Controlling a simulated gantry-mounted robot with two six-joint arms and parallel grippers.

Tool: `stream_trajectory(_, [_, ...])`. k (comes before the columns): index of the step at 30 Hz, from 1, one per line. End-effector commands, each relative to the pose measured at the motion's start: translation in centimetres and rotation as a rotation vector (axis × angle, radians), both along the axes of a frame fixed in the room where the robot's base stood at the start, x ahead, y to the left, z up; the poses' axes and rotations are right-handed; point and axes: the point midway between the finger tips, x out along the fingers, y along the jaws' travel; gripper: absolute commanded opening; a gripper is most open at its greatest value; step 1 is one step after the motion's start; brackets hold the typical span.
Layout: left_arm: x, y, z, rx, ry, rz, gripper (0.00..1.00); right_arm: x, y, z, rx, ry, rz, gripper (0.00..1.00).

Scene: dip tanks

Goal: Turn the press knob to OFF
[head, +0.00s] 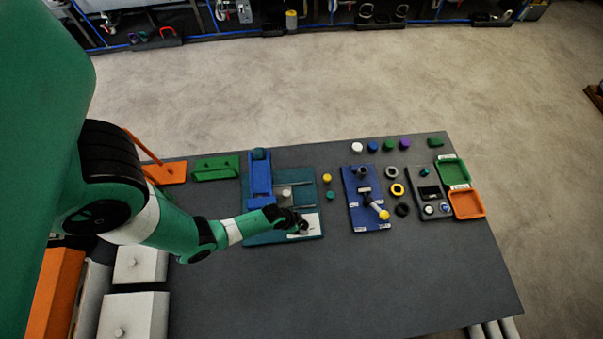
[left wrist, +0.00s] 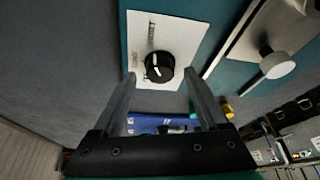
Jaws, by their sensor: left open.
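The press knob (left wrist: 159,66) is a round black knob with a white pointer line, set on a white plate (left wrist: 185,36) in the left wrist view. Small dark markings sit beside the knob, too small to read; I cannot tell which one the pointer is at. In the head view the white plate (head: 313,221) is at the front of the teal press base (head: 262,239), and my gripper hides the knob. My left gripper (left wrist: 160,76) is open, its two fingertips on either side of the knob in the picture. I cannot tell whether they touch it. My right gripper is not in view.
A blue press part (head: 260,177) stands behind the plate. A blue panel (head: 363,211) with a yellow-tipped lever (head: 383,214) is to the right. Green (head: 466,163) and orange (head: 482,213) trays lie at the far right. The front of the dark table (head: 350,285) is clear.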

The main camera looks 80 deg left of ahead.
Motion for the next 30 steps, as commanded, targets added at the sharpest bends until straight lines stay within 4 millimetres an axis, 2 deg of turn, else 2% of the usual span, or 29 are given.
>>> stream_trajectory(1, [0.24, 0.05, -0.78, 0.0, 0.0, 0.0, 0.76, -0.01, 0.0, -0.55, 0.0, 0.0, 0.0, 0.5])
stream_trajectory(3, [0.46, 0.12, -1.08, 0.0, -0.002, 0.0, 0.76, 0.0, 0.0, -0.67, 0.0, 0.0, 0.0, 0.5])
stream_trajectory(12, [0.49, 0.13, -1.17, 0.0, -0.001, 0.0, 0.75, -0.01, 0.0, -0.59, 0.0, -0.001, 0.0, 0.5])
stream_trajectory(24, [0.46, 0.13, -1.16, 0.0, -0.001, 0.0, 0.03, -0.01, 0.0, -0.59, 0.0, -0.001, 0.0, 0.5])
stream_trajectory(25, [0.46, 0.13, -1.16, 0.0, -0.001, 0.0, 0.0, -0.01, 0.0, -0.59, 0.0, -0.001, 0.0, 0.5])
stream_trajectory(30, [0.46, 0.12, -1.16, 0.0, -0.001, 0.003, 0.0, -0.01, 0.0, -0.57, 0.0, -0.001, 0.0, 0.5])
